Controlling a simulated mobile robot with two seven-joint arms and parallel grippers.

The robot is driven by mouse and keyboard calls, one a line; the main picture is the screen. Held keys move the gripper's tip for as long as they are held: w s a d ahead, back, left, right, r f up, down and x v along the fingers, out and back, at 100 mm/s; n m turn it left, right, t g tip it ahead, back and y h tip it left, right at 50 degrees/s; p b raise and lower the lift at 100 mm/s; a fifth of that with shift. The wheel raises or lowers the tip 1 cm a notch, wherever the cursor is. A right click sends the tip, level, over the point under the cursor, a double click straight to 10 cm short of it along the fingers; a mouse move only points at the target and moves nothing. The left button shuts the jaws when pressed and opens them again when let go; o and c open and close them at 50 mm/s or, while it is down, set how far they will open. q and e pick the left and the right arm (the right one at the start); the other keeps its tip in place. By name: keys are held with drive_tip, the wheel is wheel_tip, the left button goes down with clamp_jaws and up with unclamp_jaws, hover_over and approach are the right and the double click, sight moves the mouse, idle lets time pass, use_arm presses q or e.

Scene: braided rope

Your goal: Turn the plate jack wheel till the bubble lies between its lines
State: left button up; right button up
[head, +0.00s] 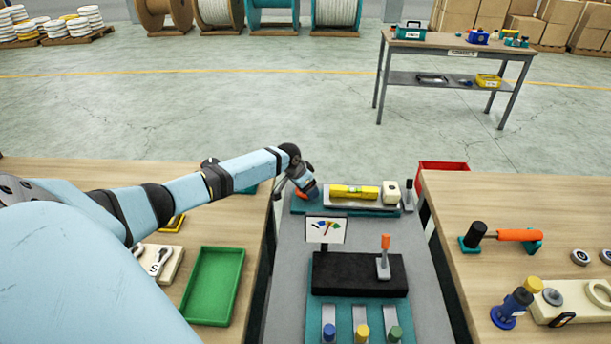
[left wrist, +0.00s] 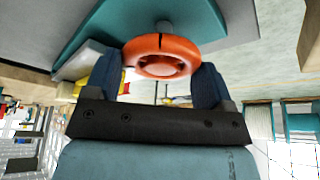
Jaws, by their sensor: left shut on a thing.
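The orange jack wheel (left wrist: 160,45) sits on a short grey shaft at the teal base (head: 378,210). In the head view my left gripper (head: 308,190) hides most of it. In the left wrist view the two dark fingers stand on either side of the wheel, shut on its rim. The yellow level (head: 345,191) lies on the pale plate (head: 334,205) to the right of the wheel. Its bubble and lines are too small to read. My right gripper is in neither view.
A white cube (head: 391,188) sits at the plate's right end, with a dark-topped post (head: 409,190) beside it. In front stand a small gauge card (head: 326,230) and a black block (head: 335,274) with an orange-handled lever (head: 385,250). A green tray (head: 213,286) lies on the left bench.

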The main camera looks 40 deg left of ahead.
use_arm(q)
drive_tip(key=o, duration=0.9)
drive_tip(key=shift+r, duration=0.15)
drive_tip(key=b+v, duration=0.1)
drive_tip(key=v, duration=1.2)
drive_tip(key=shift+s+r, duration=0.15)
drive_tip(key=shift+r, duration=0.15)
